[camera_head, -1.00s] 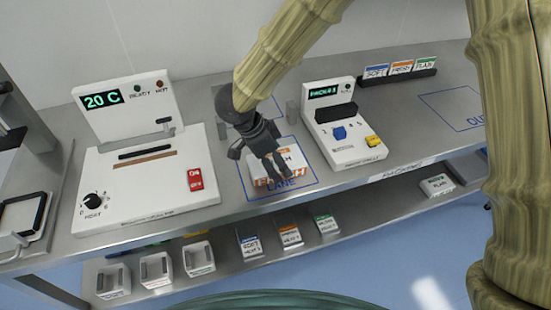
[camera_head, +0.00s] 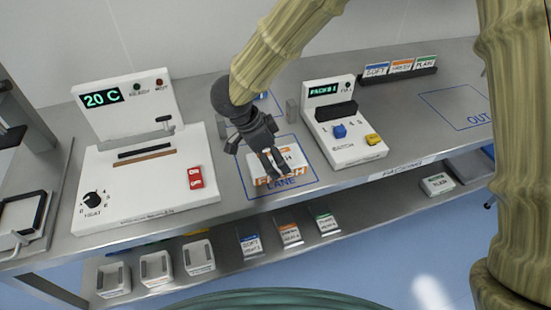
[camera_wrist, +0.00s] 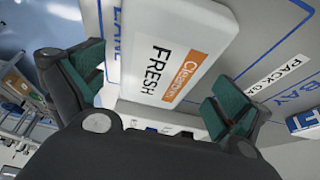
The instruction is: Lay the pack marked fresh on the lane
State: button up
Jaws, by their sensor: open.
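The pack marked fresh (camera_head: 287,176) is white with an orange label and lies flat inside the blue outline of the lane (camera_head: 308,177) on the bench. In the wrist view the pack (camera_wrist: 205,25) reads "FRESH" and lies between the spread fingers. My gripper (camera_head: 272,172) is open just over the pack and hides part of it. In the wrist view my gripper (camera_wrist: 160,88) shows both green finger pads, with a gap between each pad and the pack. I cannot tell how far the fingertips are above the bench.
A white heater unit (camera_head: 140,185) stands to the left and a white box with blue and yellow buttons (camera_head: 343,140) to the right. A rack of labelled cards (camera_head: 397,77) is behind. A lower shelf holds white bins (camera_head: 157,268) and cards. The OUT area (camera_head: 455,107) is bare.

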jog(key=v, duration=1)
jog(key=shift+r+b, duration=0.2)
jog(key=shift+b, duration=0.15)
jog(key=shift+a, duration=0.1)
